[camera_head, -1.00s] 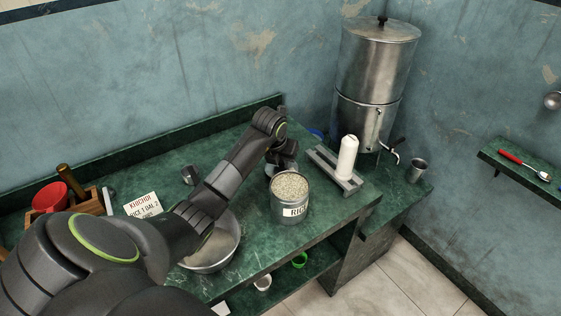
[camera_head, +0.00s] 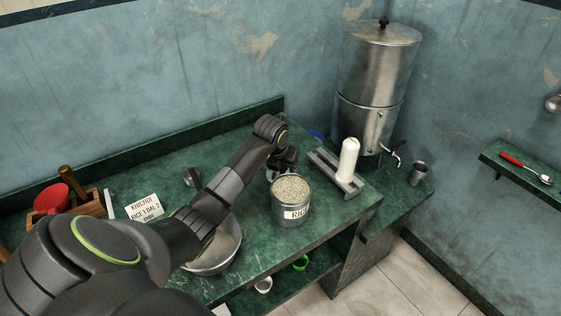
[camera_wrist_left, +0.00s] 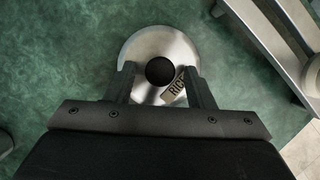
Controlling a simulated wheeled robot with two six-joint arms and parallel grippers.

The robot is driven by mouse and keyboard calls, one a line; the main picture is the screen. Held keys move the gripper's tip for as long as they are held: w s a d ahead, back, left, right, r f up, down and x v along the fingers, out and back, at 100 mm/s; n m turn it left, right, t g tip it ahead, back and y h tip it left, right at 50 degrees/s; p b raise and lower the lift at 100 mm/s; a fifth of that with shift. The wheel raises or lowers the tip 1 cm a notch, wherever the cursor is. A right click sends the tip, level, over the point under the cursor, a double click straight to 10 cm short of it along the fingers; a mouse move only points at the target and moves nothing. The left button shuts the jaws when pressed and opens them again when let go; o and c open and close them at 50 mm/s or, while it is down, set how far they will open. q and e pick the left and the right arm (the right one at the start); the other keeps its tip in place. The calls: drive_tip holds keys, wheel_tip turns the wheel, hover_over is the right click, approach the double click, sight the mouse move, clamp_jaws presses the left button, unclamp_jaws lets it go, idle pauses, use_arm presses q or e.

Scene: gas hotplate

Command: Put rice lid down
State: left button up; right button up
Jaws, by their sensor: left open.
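The rice lid (camera_wrist_left: 150,48) is a round metal disc with a black knob (camera_wrist_left: 160,71) and a RICE label (camera_wrist_left: 174,88), seen in the left wrist view over the green counter. My left gripper (camera_wrist_left: 160,76) is open, its two fingers apart on either side of the knob. In the head view my left gripper (camera_head: 284,160) is low over the counter behind the rice tin, and it and the tin mostly hide the lid. The open rice tin (camera_head: 291,212) stands upright, full of grain. My right gripper is not in view.
A white cylinder on a grey stand (camera_head: 347,165) is right of the tin. A steel water dispenser (camera_head: 370,90) stands in the corner. A metal bowl (camera_head: 222,258) sits partly under my arm. A recipe card (camera_head: 146,207) and a wooden box (camera_head: 92,207) are at left.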

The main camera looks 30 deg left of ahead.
use_arm(q)
drive_tip(key=v, duration=1.2)
drive_tip(key=shift+b, duration=0.45)
drive_tip(key=shift+r, duration=0.15)
